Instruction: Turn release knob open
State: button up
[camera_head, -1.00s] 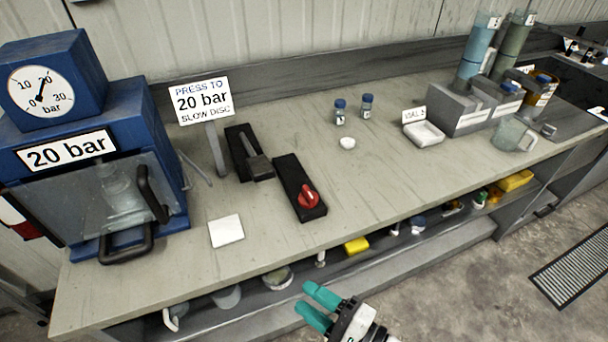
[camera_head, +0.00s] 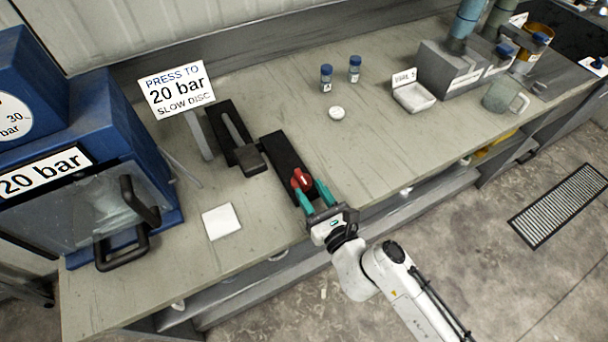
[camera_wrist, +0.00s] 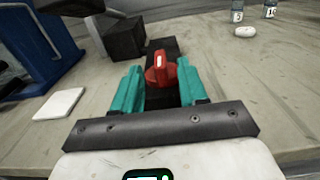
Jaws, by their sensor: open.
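The red release knob (camera_head: 302,179) sits on the near end of a black block (camera_head: 283,152) on the bench. A white mark shows on its top. In the wrist view the knob (camera_wrist: 160,69) lies between and a little beyond the teal fingers. My gripper (camera_head: 316,194) is open, with one finger to each side of the knob. In the wrist view my gripper (camera_wrist: 163,84) has clear gaps beside the knob, and I cannot tell whether either finger touches it.
A black lever block (camera_head: 236,140) stands left of the knob block. The blue press (camera_head: 95,140) with its handle is at far left. A white square (camera_head: 221,221) lies on the bench. Two small vials (camera_head: 326,77) and a white disc (camera_head: 337,113) stand behind. Bench right of the knob is clear.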

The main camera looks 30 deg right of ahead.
aim_at(307, 185)
jog(key=shift+w+p, duration=0.45)
jog(key=shift+w, duration=1.55)
grip_shut()
